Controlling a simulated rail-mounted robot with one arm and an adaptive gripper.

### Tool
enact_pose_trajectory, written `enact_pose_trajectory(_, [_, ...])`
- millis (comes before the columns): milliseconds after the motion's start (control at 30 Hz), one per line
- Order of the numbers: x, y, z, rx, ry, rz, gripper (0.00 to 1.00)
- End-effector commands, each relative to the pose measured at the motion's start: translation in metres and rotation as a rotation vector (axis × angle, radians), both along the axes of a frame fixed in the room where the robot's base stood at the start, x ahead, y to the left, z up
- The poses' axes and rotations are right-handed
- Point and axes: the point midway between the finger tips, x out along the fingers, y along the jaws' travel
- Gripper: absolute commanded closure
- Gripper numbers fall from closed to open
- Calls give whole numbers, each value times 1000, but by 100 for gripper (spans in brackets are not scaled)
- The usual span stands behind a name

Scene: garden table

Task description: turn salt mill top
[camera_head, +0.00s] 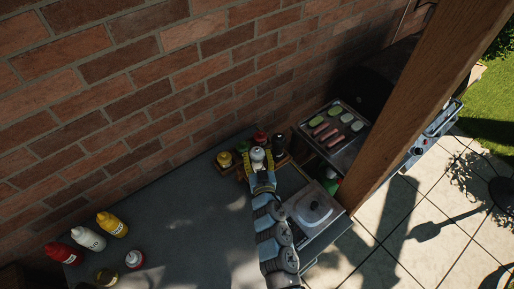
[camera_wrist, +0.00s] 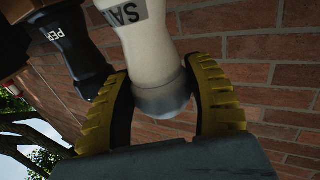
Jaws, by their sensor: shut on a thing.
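The salt mill is white with a label, part of which reads "SA", and a grey top; in the wrist view the salt mill (camera_wrist: 152,45) hangs in from the upper edge, as the picture is turned. My gripper (camera_wrist: 162,105) has its two yellow ribbed fingers on either side of the mill's grey top (camera_wrist: 163,95), shut on it. In the head view the white salt mill (camera_head: 258,155) stands in the wooden rack, with my gripper (camera_head: 258,168) at it. The mill's lower end is out of the wrist view.
A black pepper mill (camera_wrist: 75,45) stands close beside the salt mill; it also shows in the head view (camera_head: 278,142). A yellow-topped jar (camera_head: 224,159) and a red-topped one (camera_head: 261,138) are near. The brick wall (camera_head: 130,80) is behind. A white-lidded box (camera_head: 312,207) stands right.

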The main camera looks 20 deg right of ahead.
Motion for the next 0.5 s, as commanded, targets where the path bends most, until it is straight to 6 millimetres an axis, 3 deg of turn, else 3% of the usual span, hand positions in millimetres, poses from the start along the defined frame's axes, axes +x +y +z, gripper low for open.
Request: enact_pose_trajectory(500, [0,0,2,-2,4,263,81])
